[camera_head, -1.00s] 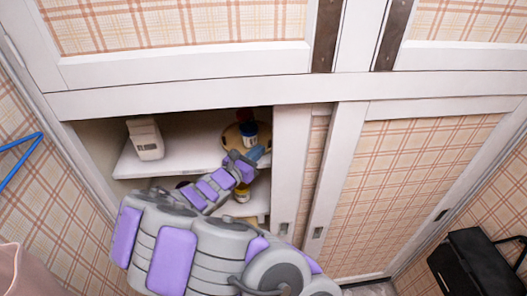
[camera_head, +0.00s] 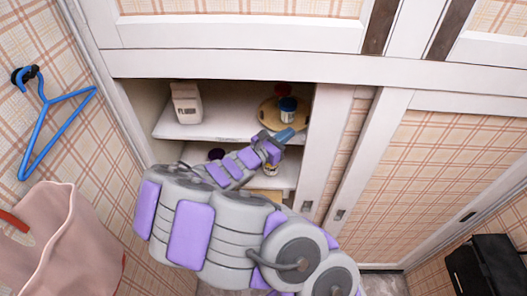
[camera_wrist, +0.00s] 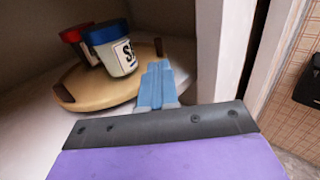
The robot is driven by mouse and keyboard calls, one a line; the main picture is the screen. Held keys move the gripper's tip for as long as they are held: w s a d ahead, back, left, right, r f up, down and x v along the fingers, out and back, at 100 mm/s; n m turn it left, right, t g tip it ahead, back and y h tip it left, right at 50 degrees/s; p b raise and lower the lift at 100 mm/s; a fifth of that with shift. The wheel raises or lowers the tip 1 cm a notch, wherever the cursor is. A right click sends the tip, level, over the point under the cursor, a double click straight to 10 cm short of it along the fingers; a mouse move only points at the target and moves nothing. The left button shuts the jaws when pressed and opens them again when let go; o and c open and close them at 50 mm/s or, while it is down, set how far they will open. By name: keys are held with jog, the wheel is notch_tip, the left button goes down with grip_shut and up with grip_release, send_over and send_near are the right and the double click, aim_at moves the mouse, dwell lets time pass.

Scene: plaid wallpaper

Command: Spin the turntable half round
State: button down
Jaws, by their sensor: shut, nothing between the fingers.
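The turntable (camera_wrist: 84,92) is a round tan wooden disc on the upper cupboard shelf, at its right end; it also shows in the head view (camera_head: 268,116). It bears a blue-lidded white jar (camera_wrist: 115,52) and a red-lidded jar (camera_wrist: 76,38) behind it. Small dark brown pegs (camera_wrist: 158,46) stand at its rim. My gripper (camera_wrist: 155,68) has blue fingers, shut and empty, at the turntable's right front edge. In the head view my gripper (camera_head: 290,133) is just below the disc. I cannot tell whether the fingers touch it.
A white flour carton (camera_head: 187,103) stands on the upper shelf's left. A lower shelf (camera_head: 285,172) holds small items, partly hidden by my arm. The sliding door (camera_head: 325,150) edge is close right of my gripper. A blue hanger (camera_head: 45,125) and pink bag (camera_head: 60,240) are at left.

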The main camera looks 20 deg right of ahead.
jog(key=s+p+v, duration=0.1)
jog(key=v, duration=1)
jog(key=m+g+y+p, duration=0.2)
jog(key=m+g, duration=0.2)
jog(key=g, duration=0.2)
send_near(306, 120)
jog(key=x, duration=0.2)
jog(key=b+x, duration=0.1)
jog(key=x, duration=0.2)
jog(key=shift+d+f+b, duration=0.3)
jog(key=shift+f+b, duration=0.05)
jog(key=shift+w+d, duration=0.1)
jog(key=shift+d, duration=0.3)
